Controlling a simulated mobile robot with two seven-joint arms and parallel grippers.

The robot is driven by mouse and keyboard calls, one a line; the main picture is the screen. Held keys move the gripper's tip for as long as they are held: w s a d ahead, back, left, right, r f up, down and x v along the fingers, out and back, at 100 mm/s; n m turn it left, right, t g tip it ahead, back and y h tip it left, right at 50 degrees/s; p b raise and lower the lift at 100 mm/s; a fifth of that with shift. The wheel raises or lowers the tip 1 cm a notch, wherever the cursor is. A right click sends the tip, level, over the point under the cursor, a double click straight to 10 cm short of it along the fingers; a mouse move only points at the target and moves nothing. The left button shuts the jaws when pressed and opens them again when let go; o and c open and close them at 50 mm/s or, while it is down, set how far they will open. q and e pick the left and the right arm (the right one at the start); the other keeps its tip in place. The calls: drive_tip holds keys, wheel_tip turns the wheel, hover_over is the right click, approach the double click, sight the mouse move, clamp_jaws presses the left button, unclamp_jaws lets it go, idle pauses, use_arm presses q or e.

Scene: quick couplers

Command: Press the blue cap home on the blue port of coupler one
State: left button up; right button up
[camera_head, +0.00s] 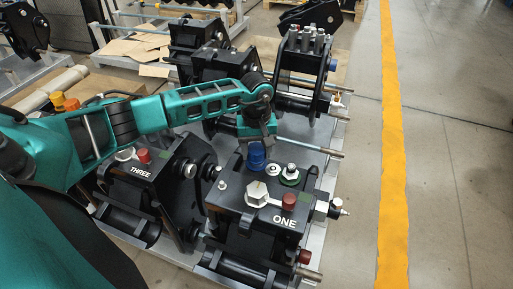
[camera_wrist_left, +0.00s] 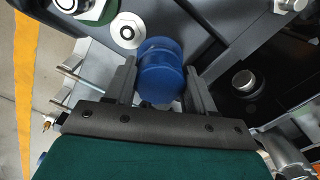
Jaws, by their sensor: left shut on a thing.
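The blue cap (camera_head: 257,158) is at the back left of the top of coupler one (camera_head: 235,193), a black block lettered ONE. My left gripper (camera_head: 258,146) reaches down over the cap from above. In the left wrist view the blue cap (camera_wrist_left: 161,80) sits between the two fingers of the left gripper (camera_wrist_left: 160,66), which are shut on it. A blue rim shows at the cap's far end. The blue port is hidden under the cap, and I cannot tell whether the cap is fully seated. My right gripper is in neither view.
On coupler one are a silver hex fitting (camera_head: 257,194), a red cap (camera_head: 289,201) and a green-ringed fitting (camera_head: 290,176). Coupler three (camera_head: 134,187) stands close on the left. More black couplers (camera_head: 305,68) stand behind. The floor beyond the yellow line (camera_head: 393,150) is clear.

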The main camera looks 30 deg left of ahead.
sight(256, 148)
use_arm(q)
drive_tip(key=shift+f, duration=0.25)
drive_tip(key=o, duration=1)
drive_tip(key=shift+r, duration=0.1)
wheel_tip(256, 148, up, 13)
drive_tip(key=shift+f+p, duration=0.15)
drive_tip(key=shift+p, duration=0.15)
